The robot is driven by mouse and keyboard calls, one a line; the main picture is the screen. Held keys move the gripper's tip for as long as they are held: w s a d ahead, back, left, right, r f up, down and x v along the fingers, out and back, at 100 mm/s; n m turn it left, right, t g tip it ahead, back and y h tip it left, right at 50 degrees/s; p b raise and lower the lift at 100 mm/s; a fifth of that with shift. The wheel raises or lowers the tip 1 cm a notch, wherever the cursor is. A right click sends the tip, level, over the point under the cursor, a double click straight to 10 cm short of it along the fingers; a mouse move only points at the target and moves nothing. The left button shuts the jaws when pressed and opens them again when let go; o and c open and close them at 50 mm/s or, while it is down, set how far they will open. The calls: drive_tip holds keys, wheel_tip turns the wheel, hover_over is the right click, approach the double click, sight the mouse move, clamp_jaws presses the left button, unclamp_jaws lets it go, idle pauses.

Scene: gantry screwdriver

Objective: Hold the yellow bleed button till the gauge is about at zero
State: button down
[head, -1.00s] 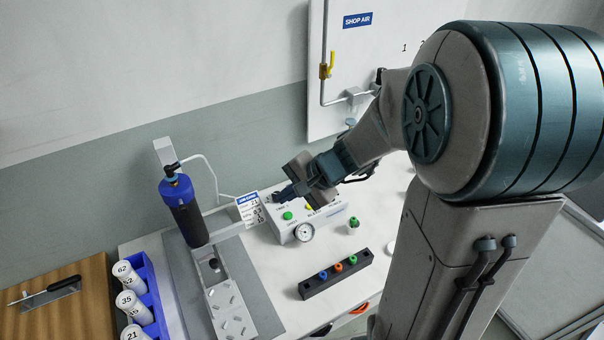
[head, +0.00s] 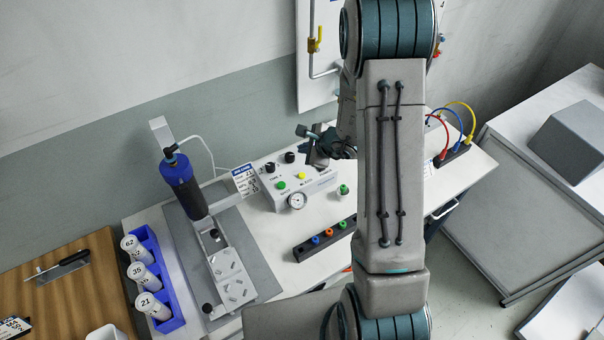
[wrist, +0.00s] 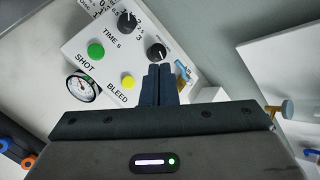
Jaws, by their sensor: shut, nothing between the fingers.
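The controller box (head: 268,203) is white, with a yellow BLEED button (head: 301,175), a green SHOT button (head: 281,185), black knobs and a round gauge (head: 297,200). In the wrist view the yellow button (wrist: 128,81) lies left of my gripper (wrist: 159,70), and the gauge (wrist: 82,88) is farther left. The gauge needle is too small to read surely. My gripper is shut and empty. In the head view my gripper (head: 303,131) is above the back right of the box, apart from the yellow button, which shows uncovered.
A blue screwdriver (head: 183,186) stands on its gantry left of the box. A black block (head: 325,238) with coloured fittings lies in front, and a small green fitting (head: 343,190) stands right of the box. A blue rack (head: 160,262) holds white bottles. The shop-air panel (head: 314,95) is behind.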

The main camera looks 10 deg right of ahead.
drive_tip(key=shift+f, duration=0.15)
drive_tip(key=b, duration=0.5)
hover_over(305, 176)
wheel_tip(305, 176, down, 7)
drive_tip(key=shift+f+b, duration=0.75)
drive_tip(key=shift+b, duration=0.1)
drive_tip(key=shift+f, duration=0.1)
idle(1.2)
drive_tip(key=shift+f+b, duration=0.3)
drive_tip(key=shift+b, duration=0.5)
drive_tip(key=shift+s+f+b, duration=0.1)
drive_tip(key=shift+f+b, duration=0.35)
drive_tip(key=shift+b, duration=0.3)
idle(1.4)
drive_tip(key=shift+r, duration=0.1)
idle(0.4)
drive_tip(key=shift+r, duration=0.8)
drive_tip(key=shift+p, duration=0.3)
